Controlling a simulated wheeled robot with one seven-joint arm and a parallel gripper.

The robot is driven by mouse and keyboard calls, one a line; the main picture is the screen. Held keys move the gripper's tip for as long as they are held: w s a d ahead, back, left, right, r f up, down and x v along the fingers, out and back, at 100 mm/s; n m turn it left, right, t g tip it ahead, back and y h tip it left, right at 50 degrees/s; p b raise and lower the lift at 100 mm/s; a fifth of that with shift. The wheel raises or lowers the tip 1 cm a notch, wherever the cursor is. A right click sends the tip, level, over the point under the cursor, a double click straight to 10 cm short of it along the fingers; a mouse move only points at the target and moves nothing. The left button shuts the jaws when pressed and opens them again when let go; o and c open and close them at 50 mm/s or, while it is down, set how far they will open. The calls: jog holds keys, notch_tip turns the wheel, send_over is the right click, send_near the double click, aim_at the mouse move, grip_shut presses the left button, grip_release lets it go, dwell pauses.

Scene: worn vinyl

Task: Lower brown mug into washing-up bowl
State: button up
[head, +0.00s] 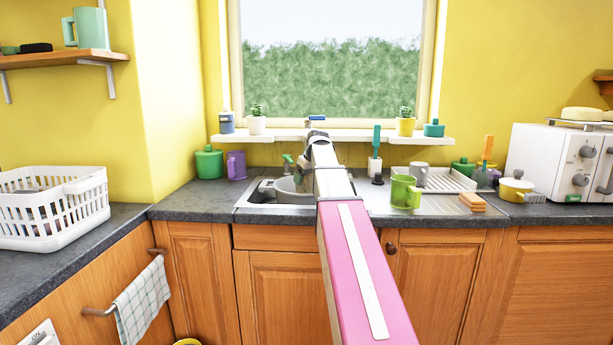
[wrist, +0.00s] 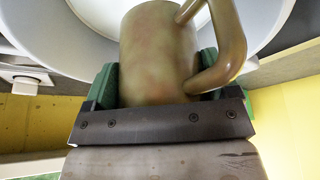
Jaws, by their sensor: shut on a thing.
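The brown mug (wrist: 155,50) fills the middle of the wrist view, with its handle at the right. My gripper (wrist: 157,82) is shut on it, a green pad on each side of the mug. A round, pale bowl rim (wrist: 75,25), which looks like the washing-up bowl, shows behind the mug in the wrist view. In the head view the grey washing-up bowl (head: 286,186) sits in the sink, partly hidden by my arm. My gripper is at the sink there. The mug is mostly hidden, and I cannot tell how far inside the rim it is.
A green mug (head: 405,192) stands on the counter right of the sink, before a white dish rack (head: 445,180) with a grey mug (head: 419,173). A purple mug (head: 236,165) and green pot (head: 209,163) stand left. The windowsill (head: 270,138) runs behind the sink.

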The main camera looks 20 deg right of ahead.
jog(key=shift+f, duration=2.85)
jog(key=shift+f, duration=1.7)
jog(key=o, duration=1)
